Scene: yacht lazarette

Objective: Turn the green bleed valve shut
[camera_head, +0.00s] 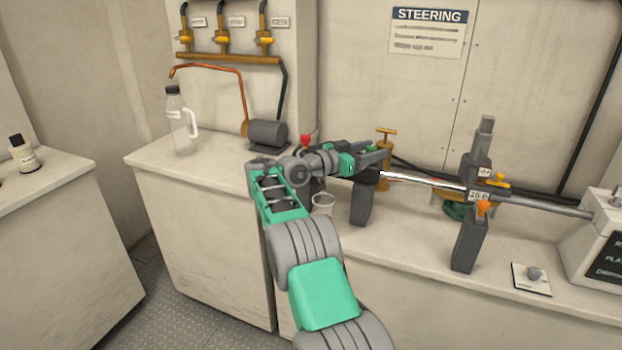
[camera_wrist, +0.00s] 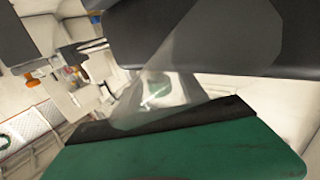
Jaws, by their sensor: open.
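My gripper (camera_head: 378,160) reaches right over the long counter, by the left end of a bright steel rod (camera_head: 425,180). Its jaws are apart. In the wrist view one dark finger (camera_wrist: 200,35) spans the top and a green surface with a black edge (camera_wrist: 190,150) fills the bottom. A blurred translucent grey shape lies between them, with no clear grasped object. I cannot surely pick out the green bleed valve. A small green patch (camera_head: 371,149) beside the fingers may be it or part of my gripper. A red knob (camera_head: 305,140) shows behind my wrist.
A dark upright bracket (camera_head: 468,245) with orange and yellow knobs carries the rod. A green item (camera_head: 455,210) lies behind it.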

